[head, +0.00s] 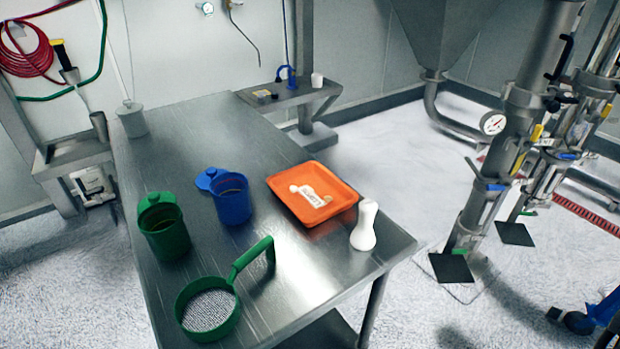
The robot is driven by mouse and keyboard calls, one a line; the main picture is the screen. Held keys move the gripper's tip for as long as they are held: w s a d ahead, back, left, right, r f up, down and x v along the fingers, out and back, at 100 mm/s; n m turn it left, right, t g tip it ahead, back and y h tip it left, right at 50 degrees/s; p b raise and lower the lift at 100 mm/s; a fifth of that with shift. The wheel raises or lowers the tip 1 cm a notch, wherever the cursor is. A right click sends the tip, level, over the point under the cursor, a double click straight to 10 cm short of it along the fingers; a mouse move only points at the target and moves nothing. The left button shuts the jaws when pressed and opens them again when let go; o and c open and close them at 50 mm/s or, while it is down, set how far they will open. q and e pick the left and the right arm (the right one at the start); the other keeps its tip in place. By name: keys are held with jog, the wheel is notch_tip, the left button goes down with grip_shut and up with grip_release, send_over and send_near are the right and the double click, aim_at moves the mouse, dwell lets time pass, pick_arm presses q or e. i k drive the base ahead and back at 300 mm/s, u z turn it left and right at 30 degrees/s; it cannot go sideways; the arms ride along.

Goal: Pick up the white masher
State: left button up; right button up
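The white masher (365,226) stands upright on the metal table (190,130), close to the table's right end. It has a rounded top, a narrow waist and a wider base. Nothing touches it or covers it in this view. Neither of my grippers shows in the head view.
An orange tray (344,186) with a pale labelled item (311,194) lies just left of the masher. A green-handled sifter (209,308), a green container (163,228) and a blue container (232,199) stand farther left. A grey pot (132,121) is at the far end.

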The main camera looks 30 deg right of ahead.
aim_at(362, 238)
jog(key=z, duration=1.2)
jog(key=k, duration=1.15)
jog(key=u, duration=0.65)
jog(key=i, duration=0.95)
jog(key=u, duration=0.05)
